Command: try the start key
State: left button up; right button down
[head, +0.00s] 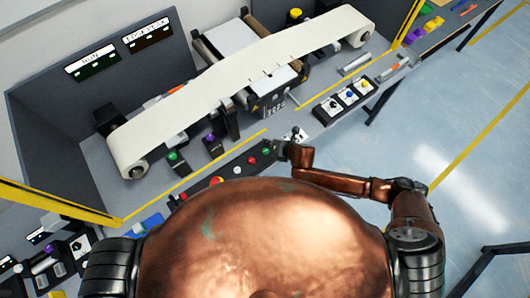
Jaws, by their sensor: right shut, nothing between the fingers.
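A dark control strip (203,184) runs along the front edge of the bench, with several buttons on it. My right gripper (281,150) is small and dark at the strip's right end, close to the last buttons. It is shut and empty; whether it touches anything is not clear. My left gripper is not in view.
A cream conveyor belt (190,101) crosses the bench behind the strip. Two dark posts with a green button (173,156) and a purple button (211,137) stand before it. A switch box (345,98) lies to the right. Open floor (470,165) is at right.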

jog(key=b, duration=0.4)
send_over(267, 152)
notch_tip(267, 152, down, 5)
jog(key=shift+r, duration=0.15)
jog(key=shift+f+b, duration=0.4)
jog(key=shift+f, duration=0.4)
jog(key=shift+f, duration=0.2)
jog(key=shift+w+f, duration=0.1)
jog(key=shift+f, duration=0.1)
jog(key=shift+f, duration=0.5)
dwell(1.0)
jog(key=shift+r+p, duration=0.85)
jog(key=shift+r, duration=0.05)
